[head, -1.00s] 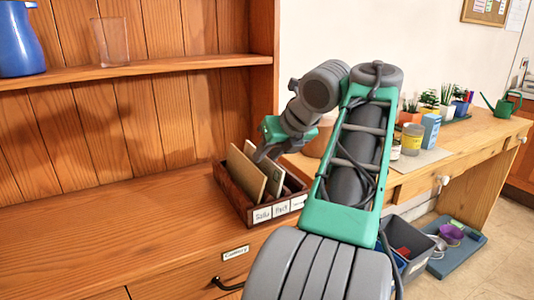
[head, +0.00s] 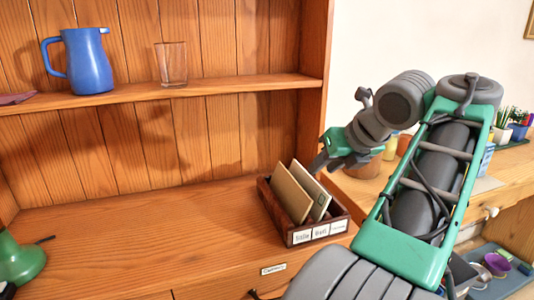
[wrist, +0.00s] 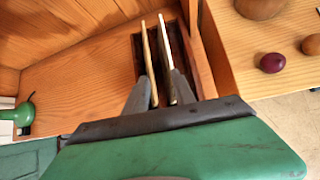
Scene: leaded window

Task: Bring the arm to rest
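My gripper (head: 328,162) hangs above and to the right of a dark wooden box (head: 322,238) in the head view. Two flat cards stand upright, leaning, in the box: a tan one (head: 291,193) and a paler one (head: 316,190) behind it. In the wrist view my two fingers (wrist: 160,92) are apart, with nothing held between them. Beyond them the tan card (wrist: 150,62) and the pale card (wrist: 165,50) show edge-on in the box. My arm is bent and reaches in from the right.
A blue jug (head: 86,62) and a clear glass (head: 171,64) stand on the shelf (head: 220,90). A green object (head: 20,260) is at the counter's left end. A bench with pots is on the right. The counter (head: 140,240) left of the box is clear.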

